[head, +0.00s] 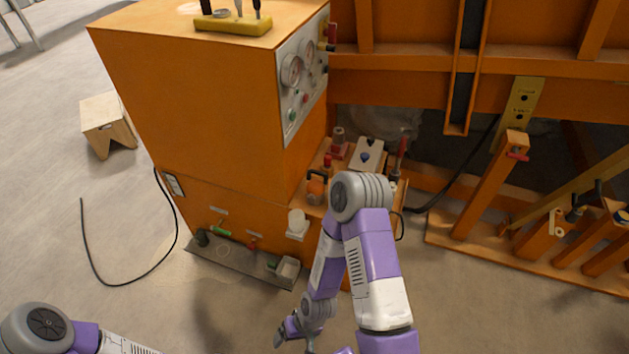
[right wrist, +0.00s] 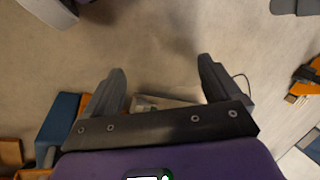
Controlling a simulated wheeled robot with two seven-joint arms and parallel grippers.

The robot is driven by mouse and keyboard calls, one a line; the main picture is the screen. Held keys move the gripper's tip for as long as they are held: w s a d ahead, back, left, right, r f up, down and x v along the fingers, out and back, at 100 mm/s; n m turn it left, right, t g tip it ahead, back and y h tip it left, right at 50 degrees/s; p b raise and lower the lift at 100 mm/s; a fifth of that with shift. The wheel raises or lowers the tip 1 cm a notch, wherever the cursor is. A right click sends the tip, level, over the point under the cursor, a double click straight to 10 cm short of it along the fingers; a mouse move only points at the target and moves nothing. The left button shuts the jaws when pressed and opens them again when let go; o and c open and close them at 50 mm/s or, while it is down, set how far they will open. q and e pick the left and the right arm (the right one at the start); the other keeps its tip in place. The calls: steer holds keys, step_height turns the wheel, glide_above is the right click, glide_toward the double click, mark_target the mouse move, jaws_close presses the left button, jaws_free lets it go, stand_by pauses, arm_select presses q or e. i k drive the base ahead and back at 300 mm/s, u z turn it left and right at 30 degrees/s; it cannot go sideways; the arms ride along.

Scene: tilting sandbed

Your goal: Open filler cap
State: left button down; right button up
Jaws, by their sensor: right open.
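On the front of the orange power unit (head: 210,110), a white capped fitting (head: 298,222) sticks out low at the right corner. It looks closed, but I cannot tell for sure that it is the filler cap. An orange-and-black capped part (head: 316,188) stands on the shelf beside the unit, partly behind my right arm. My right gripper (head: 293,334) is low at the bottom of the head view, below and apart from these parts. In the right wrist view the right gripper (right wrist: 162,72) is open and empty, with floor between its fingers. My left gripper is out of view.
A grey drip tray (head: 225,258) with small fittings and a small container (head: 287,270) lies along the unit's foot. A black cable (head: 125,283) curls on the floor. A wooden stool (head: 107,122) stands left. Orange frame beams (head: 530,258) fill the right. The front floor is clear.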

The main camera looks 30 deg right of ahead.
mark_target(316, 187)
steer(key=u, duration=0.15)
steer(key=k, duration=0.9)
steer(key=z, duration=0.9)
steer(key=i, duration=0.9)
steer(key=u, duration=0.35)
